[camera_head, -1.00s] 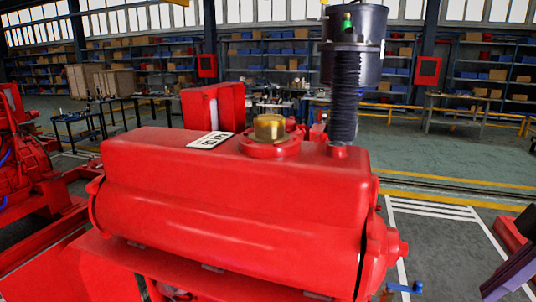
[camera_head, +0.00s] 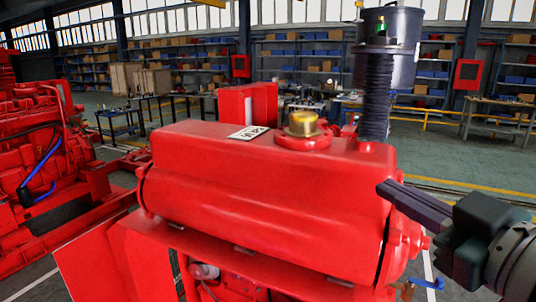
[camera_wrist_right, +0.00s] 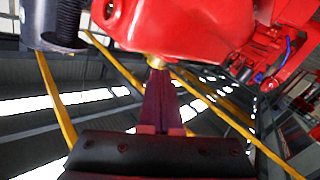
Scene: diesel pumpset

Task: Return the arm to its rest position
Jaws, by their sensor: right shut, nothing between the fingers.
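My right gripper (camera_head: 391,193) comes in from the right edge in the head view. Its dark fingers are together and hold nothing. They point left, at the right end of the red tank (camera_head: 250,205) of the pumpset; I cannot tell whether they touch it. The brass cap (camera_head: 302,124) sits on top of the tank in the head view. My left gripper is not in view.
A black corrugated hose (camera_head: 376,100) rises from the tank's right end to a dark cylinder (camera_head: 388,50). A blue-handled valve (camera_head: 430,284) is below my right gripper. Another red engine (camera_head: 40,150) stands at the left. Workbenches and shelves line the back; floor at the right is open.

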